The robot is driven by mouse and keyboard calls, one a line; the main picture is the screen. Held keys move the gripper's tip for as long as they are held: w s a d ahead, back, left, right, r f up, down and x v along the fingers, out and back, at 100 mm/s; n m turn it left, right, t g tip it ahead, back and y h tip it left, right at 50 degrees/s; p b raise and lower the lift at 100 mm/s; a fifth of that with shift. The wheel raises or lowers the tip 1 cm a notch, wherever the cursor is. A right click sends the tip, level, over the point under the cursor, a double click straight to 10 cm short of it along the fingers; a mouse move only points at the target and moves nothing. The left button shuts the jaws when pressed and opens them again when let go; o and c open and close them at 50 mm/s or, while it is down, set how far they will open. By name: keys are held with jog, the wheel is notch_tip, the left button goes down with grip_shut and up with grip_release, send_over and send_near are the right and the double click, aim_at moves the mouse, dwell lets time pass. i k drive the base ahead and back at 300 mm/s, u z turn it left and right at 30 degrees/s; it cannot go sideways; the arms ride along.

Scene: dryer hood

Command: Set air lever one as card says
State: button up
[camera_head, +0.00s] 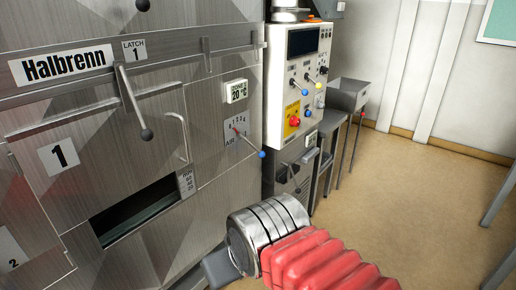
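The air lever (248,143) is a thin rod with a blue ball end. It sticks out from a scale plate (236,130) marked AIR on the steel dryer front and points down to the right. The plate's small figures are too small to read. A small printed card (186,183) is fixed lower left of the lever, beside the slot; its text is not legible. My gripper (217,268) shows only as a dark grey part beyond my silver wrist, low in the picture, below and apart from the lever. Its fingers cannot be made out.
A latch lever (133,103) hangs down at the left, beside a bar handle (178,136). A control cabinet (298,85) with small levers and a red button stands right of the air lever. A grey bin (347,95) is farther right.

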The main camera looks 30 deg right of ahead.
aim_at(261, 154)
jog(key=i, duration=0.9)
jog(key=u, duration=0.05)
